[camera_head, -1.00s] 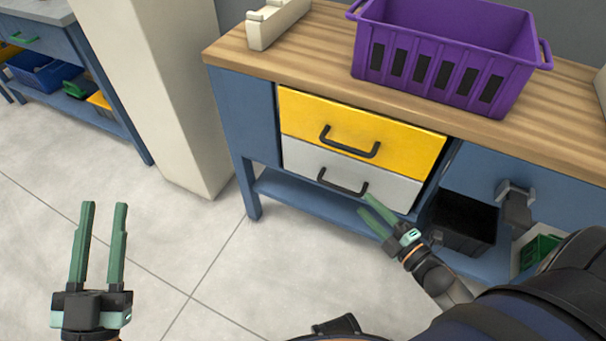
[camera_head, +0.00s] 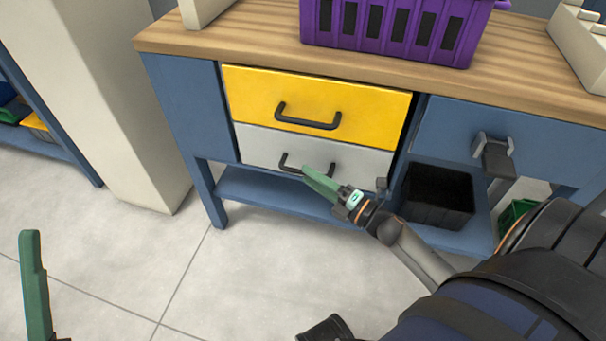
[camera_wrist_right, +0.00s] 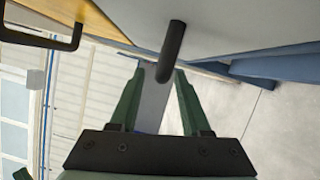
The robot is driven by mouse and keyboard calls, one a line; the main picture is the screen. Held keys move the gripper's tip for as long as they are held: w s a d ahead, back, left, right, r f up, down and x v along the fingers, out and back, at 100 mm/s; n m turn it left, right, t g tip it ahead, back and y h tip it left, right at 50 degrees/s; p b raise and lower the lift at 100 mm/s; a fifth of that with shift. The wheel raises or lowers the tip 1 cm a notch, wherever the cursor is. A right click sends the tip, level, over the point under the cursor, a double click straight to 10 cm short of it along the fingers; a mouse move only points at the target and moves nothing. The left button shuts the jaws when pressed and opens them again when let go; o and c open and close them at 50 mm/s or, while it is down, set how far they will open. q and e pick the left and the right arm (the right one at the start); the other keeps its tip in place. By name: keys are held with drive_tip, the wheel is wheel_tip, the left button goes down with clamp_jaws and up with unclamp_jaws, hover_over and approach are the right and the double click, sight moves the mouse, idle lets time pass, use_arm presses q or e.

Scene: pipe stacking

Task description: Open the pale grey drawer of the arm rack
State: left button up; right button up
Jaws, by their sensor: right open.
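The pale grey drawer (camera_head: 345,158) sits below a yellow drawer (camera_head: 350,92) in the blue rack and looks shut. Its black bar handle (camera_head: 287,160) is partly hidden behind my right gripper (camera_head: 308,173), which has green fingers. In the right wrist view, the grey drawer front (camera_wrist_right: 240,22) fills the top. The dark handle (camera_wrist_right: 171,50) reaches down between the open, spread fingertips of the right gripper (camera_wrist_right: 159,78). I cannot tell whether they touch it. One green finger of my left gripper (camera_head: 35,285) shows at lower left, away from the rack.
A purple crate (camera_head: 395,35) stands on the wooden top (camera_head: 240,45). Right of the drawers are a black bin (camera_head: 438,195) on the lower shelf and a grey clamp-like part (camera_head: 494,155). A pale pillar (camera_head: 130,110) stands left. The floor in front is clear.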

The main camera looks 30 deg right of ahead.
drive_tip(key=shift+x, duration=1.6)
clamp_jaws()
